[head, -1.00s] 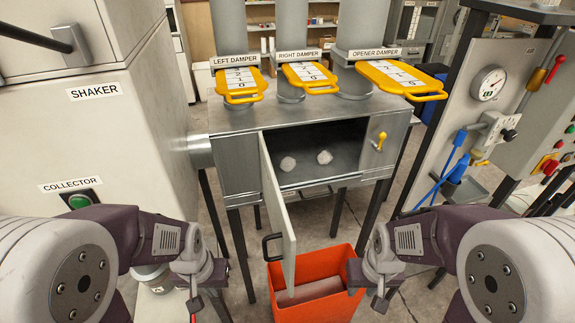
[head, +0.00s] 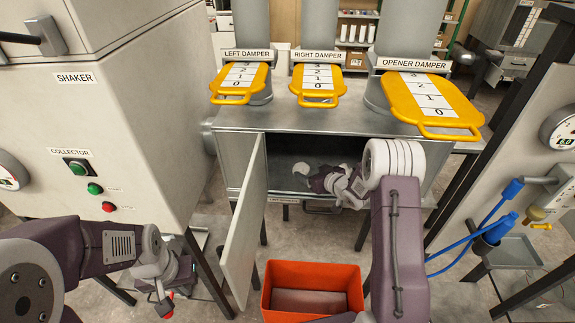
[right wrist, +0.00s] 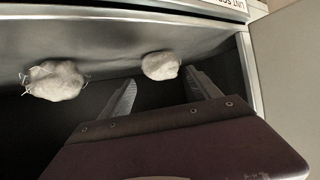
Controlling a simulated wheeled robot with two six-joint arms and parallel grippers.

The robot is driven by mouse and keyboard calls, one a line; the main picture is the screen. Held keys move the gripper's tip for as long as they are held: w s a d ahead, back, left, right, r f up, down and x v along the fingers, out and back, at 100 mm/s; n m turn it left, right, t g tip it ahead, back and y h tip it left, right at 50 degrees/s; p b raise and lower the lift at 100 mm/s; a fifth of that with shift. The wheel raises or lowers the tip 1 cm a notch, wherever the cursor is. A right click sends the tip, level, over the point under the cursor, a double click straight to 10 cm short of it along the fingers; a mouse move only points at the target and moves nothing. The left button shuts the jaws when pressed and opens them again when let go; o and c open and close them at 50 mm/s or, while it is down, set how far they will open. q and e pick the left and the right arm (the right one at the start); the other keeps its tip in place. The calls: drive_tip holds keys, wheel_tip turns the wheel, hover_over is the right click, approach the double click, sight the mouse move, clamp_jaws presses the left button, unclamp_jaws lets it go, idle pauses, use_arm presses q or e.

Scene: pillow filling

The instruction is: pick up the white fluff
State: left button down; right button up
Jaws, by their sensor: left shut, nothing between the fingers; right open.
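Two white fluff clumps lie inside the open grey metal box. In the right wrist view, one clump (right wrist: 160,66) is just ahead of the space between the fingertips, and the other clump (right wrist: 55,80), with stray strands, is further left. One clump (head: 302,168) shows in the head view; my right arm hides much of the rest. My right gripper (right wrist: 164,90) is open and empty, reaching into the box, and it also shows in the head view (head: 322,179). My left gripper (head: 160,300) is shut and empty, low at the left, outside the box.
The box door (head: 245,225) hangs open on the left of the opening. An orange bin (head: 312,268) stands below in front. The shaker cabinet (head: 110,130) is at the left. Yellow dampers (head: 430,102) sit above the box. A panel with blue hoses (head: 497,228) stands right.

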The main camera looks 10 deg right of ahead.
sight(304, 169)
drive_tip(key=shift+a+r, duration=0.1)
drive_tip(key=shift+a, duration=0.3)
drive_tip(key=p+x, duration=0.1)
drive_tip(key=x, duration=0.2)
drive_tip(key=shift+w+a, duration=0.2)
drive_tip(key=shift+a, duration=0.05)
drive_tip(key=shift+w+d+f, duration=0.3)
drive_tip(key=shift+w, duration=0.05)
drive_tip(key=x, duration=0.1)
drive_tip(key=p+x, duration=0.1)
drive_tip(key=x, duration=0.1)
drive_tip(key=p+x, duration=0.1)
drive_tip(key=shift+w+a+r, duration=0.15)
drive_tip(key=shift+w+a, duration=0.05)
drive_tip(key=shift+a, duration=0.05)
drive_tip(key=shift+w, duration=0.25)
drive_tip(key=shift+s+d, duration=0.1)
drive_tip(key=c, duration=0.3)
use_arm(q)
drive_tip(key=r, duration=0.1)
drive_tip(key=a+r, duration=0.1)
drive_tip(key=shift+r, duration=0.4)
use_arm(e)
drive_tip(key=c, duration=1.1)
